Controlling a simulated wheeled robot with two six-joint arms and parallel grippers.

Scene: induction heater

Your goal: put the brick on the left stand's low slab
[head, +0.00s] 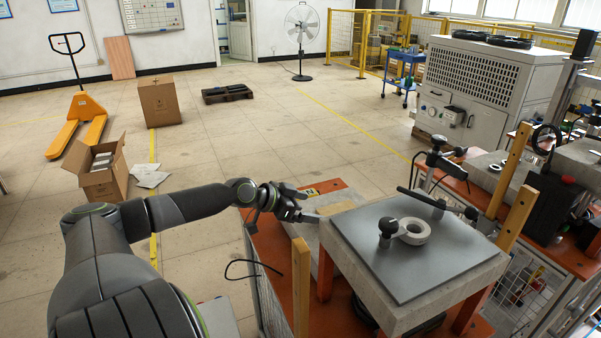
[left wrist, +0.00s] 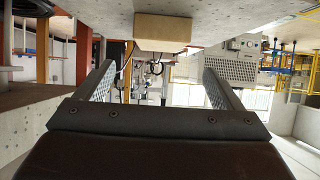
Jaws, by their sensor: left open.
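The tan brick (head: 336,207) lies on a pale grey low slab (head: 300,232), to the left of the raised slab in the head view and partly hidden by its edge. My left gripper (head: 306,205) is open and empty, just left of the brick. In the left wrist view, which is upside down, the brick (left wrist: 163,32) rests on a grey surface ahead of the two spread fingers (left wrist: 160,78). It lies apart from them. My right gripper is out of view.
A raised slab with a grey plate (head: 400,275) stands close on the right, carrying a pale ring (head: 413,231) and a black-knobbed bar. A wooden post (head: 301,285) rises in front of my left gripper. Open floor lies beyond the orange bench.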

